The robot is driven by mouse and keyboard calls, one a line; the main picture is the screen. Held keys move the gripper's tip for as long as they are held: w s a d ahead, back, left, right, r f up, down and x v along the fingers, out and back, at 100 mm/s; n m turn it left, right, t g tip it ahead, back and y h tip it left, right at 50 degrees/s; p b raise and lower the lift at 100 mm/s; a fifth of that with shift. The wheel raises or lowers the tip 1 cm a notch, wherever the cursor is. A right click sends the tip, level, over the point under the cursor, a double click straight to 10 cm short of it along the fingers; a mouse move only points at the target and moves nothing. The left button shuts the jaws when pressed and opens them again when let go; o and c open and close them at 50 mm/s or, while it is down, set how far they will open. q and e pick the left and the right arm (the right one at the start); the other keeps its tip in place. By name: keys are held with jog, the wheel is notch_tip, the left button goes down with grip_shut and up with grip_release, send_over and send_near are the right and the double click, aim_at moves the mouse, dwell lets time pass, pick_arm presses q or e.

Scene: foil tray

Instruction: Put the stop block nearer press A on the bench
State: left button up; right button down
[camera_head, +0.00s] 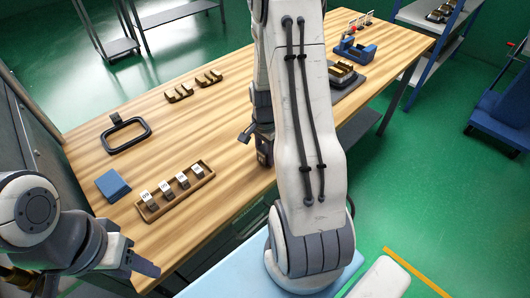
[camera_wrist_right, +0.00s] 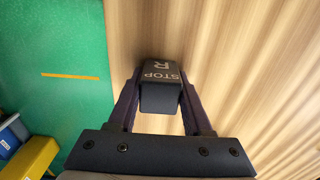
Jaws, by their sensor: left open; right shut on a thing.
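My right gripper (camera_wrist_right: 160,100) is shut on a dark stop block (camera_wrist_right: 161,76), marked "STOP R", in the right wrist view. The wooden bench top lies behind the block; I cannot tell whether they touch. In the head view the right gripper (camera_head: 263,155) points down at the near edge of the bench (camera_head: 225,120), and the arm hides part of it. A small dark block (camera_head: 116,117) stands at the black frame (camera_head: 126,135) on the left. My left gripper (camera_head: 145,266) is open and low, off the bench's near left corner. I cannot tell which thing is press A.
A wooden rack (camera_head: 147,214) of numbered pieces and a blue block (camera_head: 113,186) are at the near left. Brass-coloured pieces (camera_head: 179,93) lie toward the back. A blue fixture (camera_head: 355,51) and a dark tray (camera_head: 350,86) are at the right. The bench middle is clear.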

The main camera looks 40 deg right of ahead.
aim_at(265, 148)
jog(key=shift+f, duration=0.15)
jog(key=shift+c, duration=1.6)
grip_release()
notch_tip(265, 148, up, 12)
jog(key=shift+r, duration=0.2)
